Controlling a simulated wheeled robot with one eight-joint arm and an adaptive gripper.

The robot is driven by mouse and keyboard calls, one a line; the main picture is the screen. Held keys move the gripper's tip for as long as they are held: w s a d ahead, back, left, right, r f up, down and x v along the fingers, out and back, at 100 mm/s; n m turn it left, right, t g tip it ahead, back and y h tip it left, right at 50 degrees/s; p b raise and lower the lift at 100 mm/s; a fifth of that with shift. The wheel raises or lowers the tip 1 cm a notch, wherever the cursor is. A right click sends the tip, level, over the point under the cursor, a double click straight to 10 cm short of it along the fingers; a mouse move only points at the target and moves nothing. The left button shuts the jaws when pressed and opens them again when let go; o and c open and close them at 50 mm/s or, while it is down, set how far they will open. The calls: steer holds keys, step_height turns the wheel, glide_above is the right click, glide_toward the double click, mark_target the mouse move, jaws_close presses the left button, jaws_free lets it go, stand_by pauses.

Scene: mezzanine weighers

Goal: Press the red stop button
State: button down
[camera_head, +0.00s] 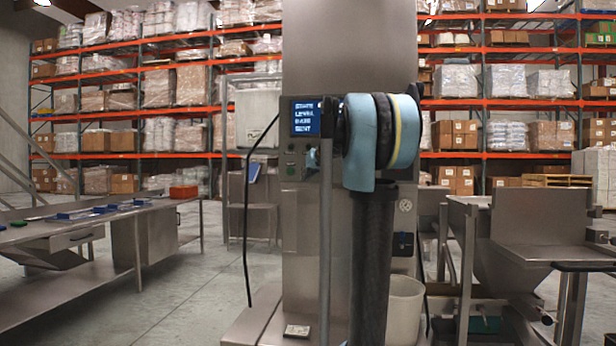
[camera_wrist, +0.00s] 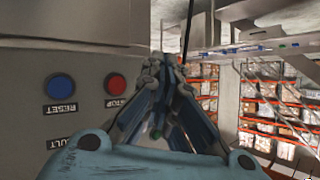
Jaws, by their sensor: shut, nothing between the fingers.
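In the wrist view the red stop button (camera_wrist: 115,84) is a round button on a grey panel, with an upside-down "STOP" label partly hidden behind my gripper. My gripper (camera_wrist: 158,72) is shut and empty, its fingertips just right of the red button in the picture. I cannot tell whether they touch the panel. A blue button (camera_wrist: 61,88) labelled RESET sits left of the red one. In the head view the control panel (camera_head: 291,168) is on a tall steel machine, and my arm covers its right part. The red button does not show there.
A blue display (camera_head: 306,117) sits at the panel's top. A black cable (camera_head: 246,215) hangs left of the machine. A steel bench (camera_head: 95,228) stands at left, a steel hopper (camera_head: 490,255) at right, and a white bin (camera_head: 405,305) at the machine's foot. Open floor lies between bench and machine.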

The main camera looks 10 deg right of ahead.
steer(key=w+d, duration=0.2)
steer(key=w, duration=0.5)
steer(key=shift+w+d, duration=0.25)
steer(key=shift+w, duration=0.1)
steer(key=shift+w, duration=0.15)
stand_by(1.2)
steer(key=shift+w+d, duration=0.15)
steer(key=shift+w, duration=0.05)
steer(key=shift+w+d+r, duration=0.1)
steer(key=shift+w, duration=0.3)
stand_by(0.9)
steer(key=shift+s, duration=0.15)
steer(key=shift+s+a, duration=0.25)
steer(key=shift+s, duration=0.4)
steer(key=shift+s, duration=0.1)
steer(key=s, duration=0.1)
steer(key=s+a, duration=0.1)
steer(key=s, duration=0.2)
steer(key=shift+s+a, duration=0.3)
stand_by(0.3)
